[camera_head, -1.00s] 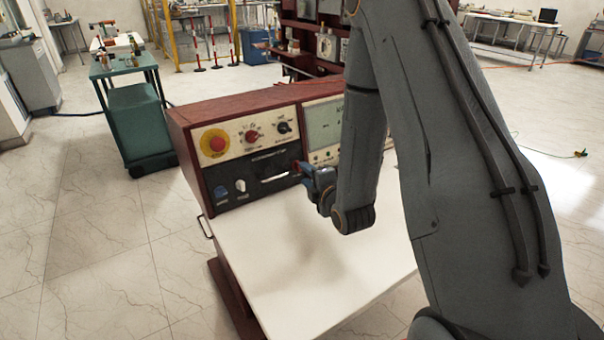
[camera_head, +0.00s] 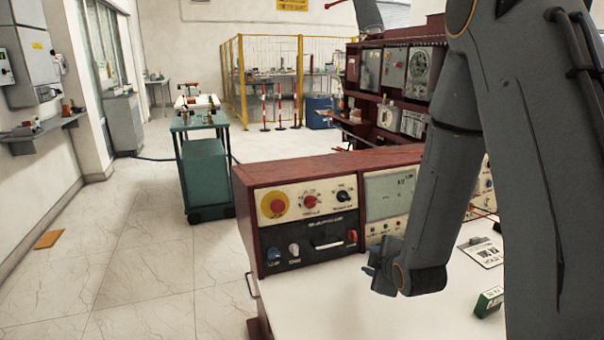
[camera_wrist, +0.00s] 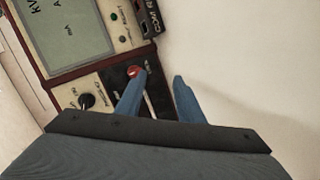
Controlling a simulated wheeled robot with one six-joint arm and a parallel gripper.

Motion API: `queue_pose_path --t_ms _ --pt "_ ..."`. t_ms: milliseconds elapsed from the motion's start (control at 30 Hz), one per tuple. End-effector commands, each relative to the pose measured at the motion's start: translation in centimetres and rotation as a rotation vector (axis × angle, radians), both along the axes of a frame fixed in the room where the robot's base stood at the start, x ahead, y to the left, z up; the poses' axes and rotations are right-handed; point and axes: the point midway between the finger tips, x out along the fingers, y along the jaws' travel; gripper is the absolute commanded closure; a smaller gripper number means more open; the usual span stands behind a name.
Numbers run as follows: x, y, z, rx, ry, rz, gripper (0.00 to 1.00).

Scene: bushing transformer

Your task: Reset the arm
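My arm (camera_head: 455,150) hangs down on the right of the head view. My gripper (camera_head: 370,270) is just in front of the console's dark lower panel, apart from it and above the white worktop. In the wrist view my gripper (camera_wrist: 158,92) shows two blue-grey fingers with a gap between them and nothing held. The red knob (camera_wrist: 134,71) lies just beyond the left fingertip there. In the head view the red knob (camera_head: 352,236) is above and left of the gripper. The console (camera_head: 290,215) has a round red button on yellow (camera_head: 274,205).
The white worktop (camera_head: 340,310) carries a green box (camera_head: 488,301) and a paper card (camera_head: 481,252) at the right. A teal cart (camera_head: 205,165) stands behind at left. The tiled floor to the left is mostly clear. A red equipment rack (camera_head: 395,90) stands behind.

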Motion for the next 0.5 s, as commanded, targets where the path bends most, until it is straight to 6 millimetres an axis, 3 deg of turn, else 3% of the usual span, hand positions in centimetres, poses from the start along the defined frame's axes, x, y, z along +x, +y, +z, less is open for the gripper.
queue_pose_path --t_ms 267,500 --pt "-7.0 -0.3 1.3 0.288 0.374 -0.383 0.66" --pt "-16.0 0.3 3.6 0.478 0.66 -0.801 0.66"
